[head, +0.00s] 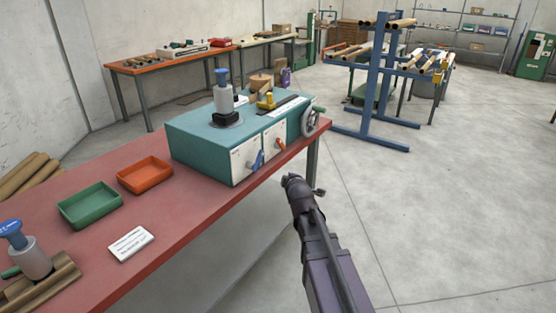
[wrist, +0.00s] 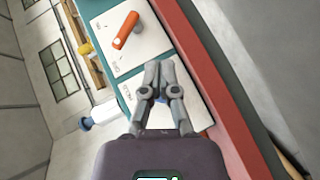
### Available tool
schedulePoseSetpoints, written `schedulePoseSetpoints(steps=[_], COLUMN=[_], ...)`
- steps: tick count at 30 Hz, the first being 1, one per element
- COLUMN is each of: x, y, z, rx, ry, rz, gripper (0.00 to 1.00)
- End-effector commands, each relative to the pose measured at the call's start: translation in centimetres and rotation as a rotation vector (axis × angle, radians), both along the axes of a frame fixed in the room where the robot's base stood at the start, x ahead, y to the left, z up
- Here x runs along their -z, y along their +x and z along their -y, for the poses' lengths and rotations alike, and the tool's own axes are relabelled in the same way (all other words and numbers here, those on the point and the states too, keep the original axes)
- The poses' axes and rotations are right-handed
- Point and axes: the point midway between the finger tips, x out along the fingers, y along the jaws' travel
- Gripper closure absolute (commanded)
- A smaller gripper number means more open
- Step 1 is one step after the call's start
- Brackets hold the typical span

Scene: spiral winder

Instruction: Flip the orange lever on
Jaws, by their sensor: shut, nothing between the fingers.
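The orange lever (head: 280,145) is on a white plate on the front of the teal machine (head: 200,146), right of a blue lever (head: 257,160). In the head view it slants down to the right. In the wrist view the orange lever (wrist: 126,28) lies at the upper left, beyond my fingertips and apart from them. My gripper (wrist: 160,68) is shut and empty, over the neighbouring plate. Its fingers mostly hide the blue lever in the wrist view. In the head view my arm is right of and in front of the machine.
The machine stands on a red-topped bench (head: 170,228). A handwheel (head: 311,121) is at its right end. A green tray (head: 89,206), an orange tray (head: 144,175) and a white card (head: 131,244) lie to the left. A blue rack (head: 384,85) stands behind; the floor at right is clear.

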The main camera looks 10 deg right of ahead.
Motion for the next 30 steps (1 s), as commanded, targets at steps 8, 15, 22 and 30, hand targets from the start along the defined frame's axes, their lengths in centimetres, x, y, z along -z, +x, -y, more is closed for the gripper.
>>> schedulePoseSetpoints(steps=[8,15,22,30], x=[1.8,2.6,3.4,4.4], y=[2.0,3.2,4.0,4.5], z=[-0.4,-0.9,-1.5,-2.3], rx=[-0.062,-0.100,-0.124,-0.133], ry=[-0.157,-0.297,-0.436,-0.596], rz=[0.155,0.288,0.418,0.570], gripper=[1.00,1.00,1.00,1.00])
